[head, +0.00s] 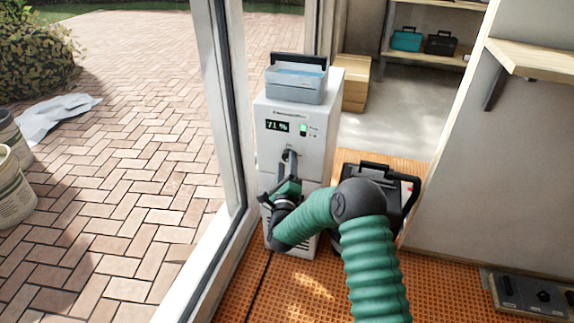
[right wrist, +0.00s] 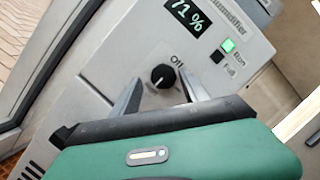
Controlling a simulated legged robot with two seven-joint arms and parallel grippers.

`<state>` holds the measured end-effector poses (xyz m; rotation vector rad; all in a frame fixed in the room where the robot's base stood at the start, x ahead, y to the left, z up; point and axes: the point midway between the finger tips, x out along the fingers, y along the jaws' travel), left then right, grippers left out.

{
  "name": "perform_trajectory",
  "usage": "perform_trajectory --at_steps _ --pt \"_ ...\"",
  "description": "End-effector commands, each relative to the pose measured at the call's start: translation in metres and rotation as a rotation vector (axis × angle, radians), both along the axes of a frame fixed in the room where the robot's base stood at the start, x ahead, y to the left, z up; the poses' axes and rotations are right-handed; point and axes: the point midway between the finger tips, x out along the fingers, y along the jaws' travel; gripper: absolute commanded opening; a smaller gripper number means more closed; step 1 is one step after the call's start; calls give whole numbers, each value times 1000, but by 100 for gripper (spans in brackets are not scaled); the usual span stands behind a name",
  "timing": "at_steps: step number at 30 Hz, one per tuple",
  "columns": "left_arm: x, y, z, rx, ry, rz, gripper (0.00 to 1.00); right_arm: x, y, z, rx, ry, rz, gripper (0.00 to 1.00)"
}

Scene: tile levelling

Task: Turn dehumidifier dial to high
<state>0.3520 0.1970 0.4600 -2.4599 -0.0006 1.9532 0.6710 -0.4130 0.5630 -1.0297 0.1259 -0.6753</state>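The white dehumidifier (head: 319,142) stands beside the glass door, its display (head: 278,126) reading 71 %. The display also shows in the right wrist view (right wrist: 188,17), above a small black dial (right wrist: 163,76) with "Off" printed by it. The dial has a pale pointer mark; its exact setting is hard to read. My right gripper (head: 289,160) is at the machine's front panel. My left gripper is out of view.
A cardboard box (head: 356,84) is behind. The door frame (head: 226,100) runs close on the left. A wooden shelf (head: 535,58) juts from the right wall.

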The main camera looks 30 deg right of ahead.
Motion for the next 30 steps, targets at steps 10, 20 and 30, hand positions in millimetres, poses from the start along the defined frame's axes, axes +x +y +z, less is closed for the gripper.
perform_trajectory --at_steps 10,20,30 --pt "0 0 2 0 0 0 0 -2 1 2 -2 -3 -2 56" --pt "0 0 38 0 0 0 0 -60 44 -11 2 5 2 56" --pt "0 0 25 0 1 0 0 -122 93 -41 -5 4 12 56"
